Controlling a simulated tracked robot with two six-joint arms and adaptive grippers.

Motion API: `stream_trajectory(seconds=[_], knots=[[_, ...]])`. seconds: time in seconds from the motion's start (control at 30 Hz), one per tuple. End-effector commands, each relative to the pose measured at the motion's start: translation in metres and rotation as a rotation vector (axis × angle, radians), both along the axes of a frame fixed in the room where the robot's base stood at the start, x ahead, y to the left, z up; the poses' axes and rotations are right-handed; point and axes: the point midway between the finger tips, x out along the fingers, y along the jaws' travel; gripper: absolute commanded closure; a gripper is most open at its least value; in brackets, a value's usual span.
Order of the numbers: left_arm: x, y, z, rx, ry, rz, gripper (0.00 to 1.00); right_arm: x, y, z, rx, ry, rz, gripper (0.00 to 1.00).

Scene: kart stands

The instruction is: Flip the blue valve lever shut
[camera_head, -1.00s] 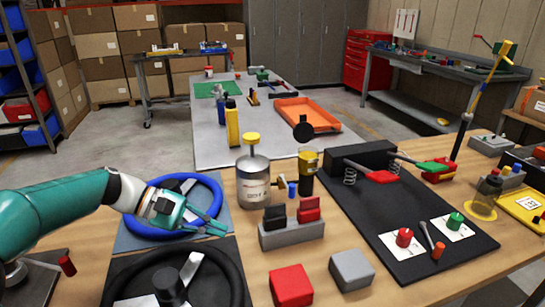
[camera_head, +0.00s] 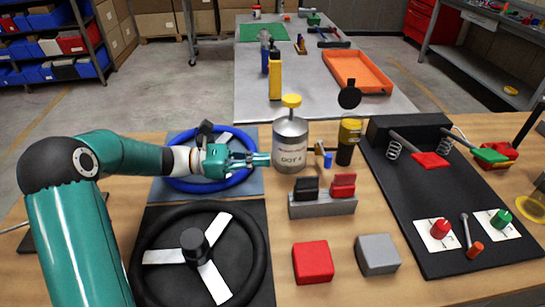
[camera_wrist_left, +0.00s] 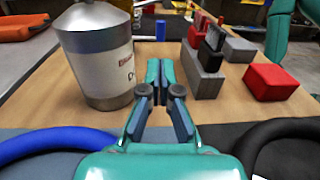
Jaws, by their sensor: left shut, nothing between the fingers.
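The small blue valve lever (camera_head: 327,160) is on a small brass-coloured valve just right of the silver canister (camera_head: 290,150) marked DOT 4, on the wooden bench. In the left wrist view a small blue part, probably the lever (camera_wrist_left: 160,29), shows beyond the fingers, right of the canister. Whether the valve is open or shut I cannot tell. My left gripper (camera_head: 266,159) is shut and empty, pointing right, over the right side of the blue-rimmed steering wheel (camera_head: 178,184) and close to the canister's left side. In the wrist view its fingers (camera_wrist_left: 160,68) are together. My right gripper is not in view.
A yellow-topped black bottle (camera_head: 347,142) stands right of the valve. A grey block with black and red rockers (camera_head: 322,206) sits in front. A red block (camera_head: 312,262), grey block (camera_head: 378,254) and black pedal board (camera_head: 440,215) lie nearer and right. A black steering wheel (camera_head: 262,262) lies nearer left.

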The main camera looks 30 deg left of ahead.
Motion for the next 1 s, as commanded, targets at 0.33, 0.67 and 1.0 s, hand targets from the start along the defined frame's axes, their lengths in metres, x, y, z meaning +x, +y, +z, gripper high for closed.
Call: stream_trajectory(seconds=[0.33,0.67,1.0], knots=[[0.033,-0.06,0.001,-0.001,0.001,-0.005,1.0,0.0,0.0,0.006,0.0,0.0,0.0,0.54],[0.057,-0.101,0.001,0.001,0.0,0.0,1.0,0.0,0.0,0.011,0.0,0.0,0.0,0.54],[0.061,-0.106,0.0,0.001,-0.001,0.002,1.0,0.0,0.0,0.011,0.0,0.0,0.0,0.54]])
